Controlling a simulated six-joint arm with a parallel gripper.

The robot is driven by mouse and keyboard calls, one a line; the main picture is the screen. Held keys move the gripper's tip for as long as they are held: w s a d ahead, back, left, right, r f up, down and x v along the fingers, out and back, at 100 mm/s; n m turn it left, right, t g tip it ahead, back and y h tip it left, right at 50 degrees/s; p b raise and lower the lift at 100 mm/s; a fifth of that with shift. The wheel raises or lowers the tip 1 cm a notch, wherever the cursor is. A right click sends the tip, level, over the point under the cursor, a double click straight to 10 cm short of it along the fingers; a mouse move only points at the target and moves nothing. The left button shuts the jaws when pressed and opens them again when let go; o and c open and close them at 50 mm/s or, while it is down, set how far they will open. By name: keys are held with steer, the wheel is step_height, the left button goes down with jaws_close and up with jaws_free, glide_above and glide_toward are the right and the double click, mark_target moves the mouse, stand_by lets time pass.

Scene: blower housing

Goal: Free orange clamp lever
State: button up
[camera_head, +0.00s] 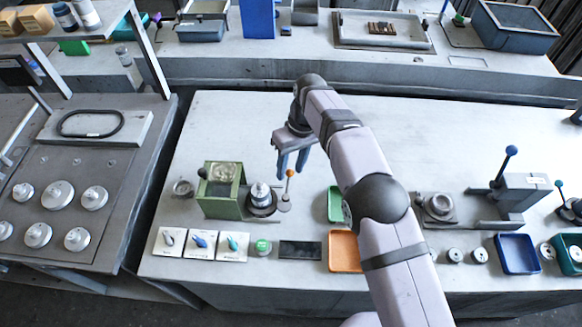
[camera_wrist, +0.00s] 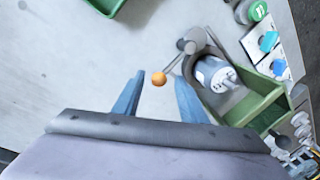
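The orange clamp lever (camera_head: 290,174) has an orange ball on a thin grey rod and stands upright beside the green blower housing (camera_head: 222,190). In the wrist view the orange ball (camera_wrist: 159,78) appears between my fingertips with gaps on both sides. My gripper (camera_head: 291,169) is open, its two blue fingers pointing down above the lever. Whether the ball is at fingertip height cannot be told. A grey cylindrical part (camera_head: 261,194) sits in a dark round holder right beside the lever; it also shows in the wrist view (camera_wrist: 214,74).
White cards (camera_head: 201,246) with small parts, a green-capped jar (camera_head: 263,247) and a black pad (camera_head: 300,250) lie in front. A green tray (camera_head: 335,204) and an orange tray (camera_head: 345,252) stand to the right, partly behind my arm. The table behind the housing is clear.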

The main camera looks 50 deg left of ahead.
step_height(320, 180, up, 7)
steer(key=w, duration=0.1)
steer(key=shift+w+d+b, duration=0.15)
steer(key=shift+d+b, duration=0.05)
steer(key=shift+b, duration=0.2)
steer(key=shift+f, duration=0.15)
steer(key=w+d+r+m, duration=0.3)
steer(key=w+d+m, duration=0.2)
steer(key=w+d, duration=0.85)
steer(key=w+d+m+t, duration=0.1)
steer(key=d+m, duration=0.3)
steer(key=d, duration=1.2)
steer(key=s+d+f+m, duration=0.2)
steer(key=s+d+m, duration=0.1)
steer(key=s+d, duration=0.5)
steer(key=s+d+f+m+t, duration=0.1)
steer(key=s+d+m, duration=0.3)
steer(key=s+d, duration=0.4)
steer(key=d+f, duration=0.1)
steer(key=d, duration=0.6)
steer(key=shift+s+d, duration=0.15)
